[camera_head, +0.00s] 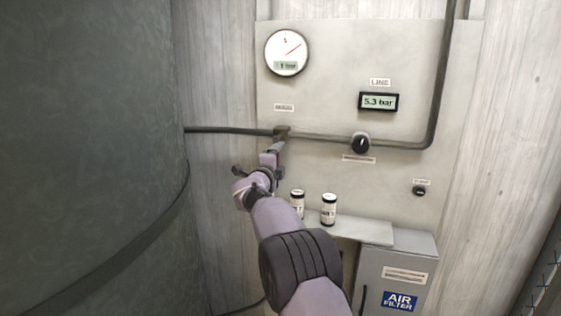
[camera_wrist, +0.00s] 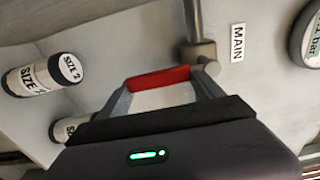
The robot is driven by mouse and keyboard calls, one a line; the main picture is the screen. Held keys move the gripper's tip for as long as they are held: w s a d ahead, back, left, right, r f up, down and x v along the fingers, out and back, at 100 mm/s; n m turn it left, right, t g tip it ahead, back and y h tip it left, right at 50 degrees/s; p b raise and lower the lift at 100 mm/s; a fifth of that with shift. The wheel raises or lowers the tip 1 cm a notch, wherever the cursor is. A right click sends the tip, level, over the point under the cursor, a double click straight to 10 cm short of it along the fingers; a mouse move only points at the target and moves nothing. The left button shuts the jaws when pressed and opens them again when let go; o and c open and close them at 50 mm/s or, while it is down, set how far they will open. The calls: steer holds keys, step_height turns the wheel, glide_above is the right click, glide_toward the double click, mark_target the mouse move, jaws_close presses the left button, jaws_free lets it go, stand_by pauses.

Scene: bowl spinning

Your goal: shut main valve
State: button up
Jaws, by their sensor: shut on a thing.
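The main valve (camera_head: 282,132) sits on the dark horizontal pipe at the left of the wall panel. Its body (camera_wrist: 199,52) also shows in the wrist view, beside a label (camera_wrist: 238,43) reading MAIN. A red lever grip (camera_wrist: 158,78) lies between the fingers of my gripper (camera_wrist: 160,90), which is shut on it. In the head view my gripper (camera_head: 272,160) is just below the valve, and the lever appears to point down from the pipe. The exact lever angle is partly hidden by my fingers.
A round gauge (camera_head: 287,53) reads about 1 bar; the LINE display (camera_head: 379,102) reads 5.3 bar. A black knob (camera_head: 360,143) is on the pipe to the right. Two canisters, left (camera_head: 297,202) and right (camera_head: 329,208), stand on a shelf (camera_head: 365,233) below. A large dark tank (camera_head: 85,150) fills the left.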

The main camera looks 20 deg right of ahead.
stand_by(0.3)
steer(key=o, duration=2.1)
steer(key=shift+a, duration=0.1)
steer(key=v, duration=1.7)
steer(key=shift+s+a, duration=0.1)
steer(key=shift+s, duration=0.05)
